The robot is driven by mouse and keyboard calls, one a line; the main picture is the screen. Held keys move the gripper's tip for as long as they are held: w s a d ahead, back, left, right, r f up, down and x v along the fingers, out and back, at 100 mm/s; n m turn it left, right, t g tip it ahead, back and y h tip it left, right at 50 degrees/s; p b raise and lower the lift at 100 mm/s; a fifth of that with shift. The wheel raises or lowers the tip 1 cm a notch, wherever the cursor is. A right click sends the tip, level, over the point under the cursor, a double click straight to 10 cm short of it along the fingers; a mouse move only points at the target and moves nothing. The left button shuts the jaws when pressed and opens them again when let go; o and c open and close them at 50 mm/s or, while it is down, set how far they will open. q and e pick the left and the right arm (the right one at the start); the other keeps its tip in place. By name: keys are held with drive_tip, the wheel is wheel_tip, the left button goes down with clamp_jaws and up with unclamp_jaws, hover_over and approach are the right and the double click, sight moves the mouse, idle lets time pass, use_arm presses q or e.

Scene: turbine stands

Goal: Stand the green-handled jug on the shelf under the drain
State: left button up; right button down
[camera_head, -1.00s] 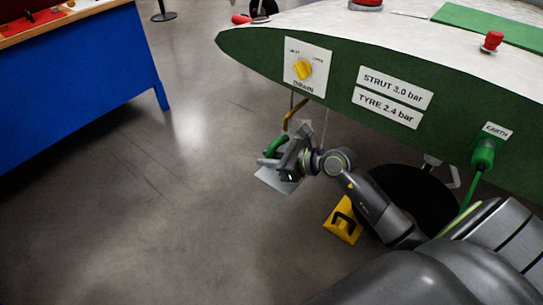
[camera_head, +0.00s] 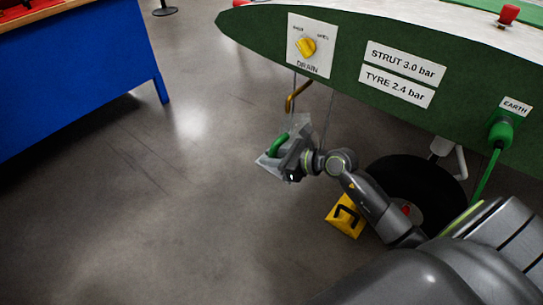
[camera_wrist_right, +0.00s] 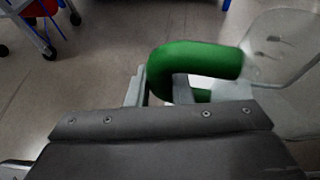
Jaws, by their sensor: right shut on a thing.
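The green-handled jug has a thick green handle (camera_head: 278,147) and a clear body (camera_head: 300,124), which is hard to make out. My right gripper (camera_head: 287,153) is shut on the handle, and the handle also shows in the right wrist view (camera_wrist_right: 195,62) with the clear body on its right. The shelf (camera_head: 266,165) is a pale plate hanging on thin rods below the yellow drain knob (camera_head: 306,47). The jug and gripper cover most of it, and I cannot tell whether the jug touches it. A brass drain pipe (camera_head: 298,97) bends down above the jug. My left gripper is out of view.
The green hull side carries the drain panel and pressure labels (camera_head: 400,75). A green earth plug (camera_head: 500,133) and cable hang at the right. A yellow chock (camera_head: 345,216) sits by the black wheel (camera_head: 425,185). A blue bench (camera_head: 80,75) stands left; floor between is clear.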

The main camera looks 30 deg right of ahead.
drive_tip(key=shift+s+f+b, duration=0.2)
drive_tip(key=shift+f+b, duration=0.3)
drive_tip(key=shift+f, duration=0.5)
drive_tip(key=c, duration=1.8)
unclamp_jaws()
drive_tip(key=o, duration=0.5)
drive_tip(key=shift+w+d+f, duration=0.1)
drive_tip(key=shift+w+d, duration=0.05)
drive_tip(key=shift+w, duration=0.05)
drive_tip(key=shift+o, duration=0.3)
drive_tip(key=shift+r, duration=0.2)
drive_tip(key=shift+o, duration=0.9)
